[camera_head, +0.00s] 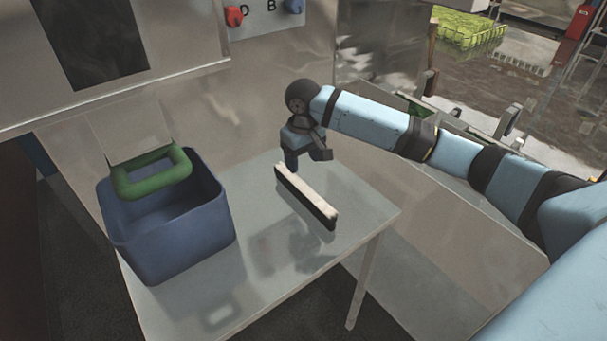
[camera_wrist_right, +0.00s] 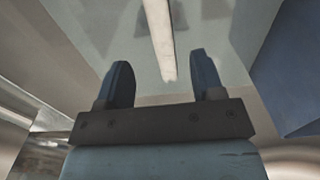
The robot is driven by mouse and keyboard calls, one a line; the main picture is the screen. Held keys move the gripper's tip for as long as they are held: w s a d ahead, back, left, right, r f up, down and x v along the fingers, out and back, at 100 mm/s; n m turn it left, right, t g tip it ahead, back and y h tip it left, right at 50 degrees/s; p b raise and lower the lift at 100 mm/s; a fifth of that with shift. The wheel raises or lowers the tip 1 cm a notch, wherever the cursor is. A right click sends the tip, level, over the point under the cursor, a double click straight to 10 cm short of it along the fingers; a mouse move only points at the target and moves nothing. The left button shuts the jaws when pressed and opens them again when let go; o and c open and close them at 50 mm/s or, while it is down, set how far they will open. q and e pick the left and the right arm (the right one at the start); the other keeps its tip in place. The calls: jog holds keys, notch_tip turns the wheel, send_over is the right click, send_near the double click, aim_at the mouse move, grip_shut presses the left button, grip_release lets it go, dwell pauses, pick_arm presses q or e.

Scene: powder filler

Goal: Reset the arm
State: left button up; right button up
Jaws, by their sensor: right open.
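My right arm reaches in from the right in the head view. My right gripper (camera_head: 306,160) is over the table's back part, above the far end of a long brush-like bar (camera_head: 306,194) with a pale top and dark sides. In the right wrist view the right gripper (camera_wrist_right: 163,82) is open, with its two blue fingers apart and nothing between them. The pale bar (camera_wrist_right: 158,40) lies ahead of the fingertips there. Whether the gripper touches the bar is unclear in the head view. My left gripper is not in view.
A blue bin (camera_head: 175,238) stands at the left of the metal table (camera_head: 345,195), under a green ring-shaped handle (camera_head: 152,172). A machine panel with red (camera_head: 234,16) and blue (camera_head: 294,6) knobs is behind. The table's front right is clear.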

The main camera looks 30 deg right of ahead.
jog(key=shift+r, duration=0.9)
jog(key=shift+f, duration=0.1)
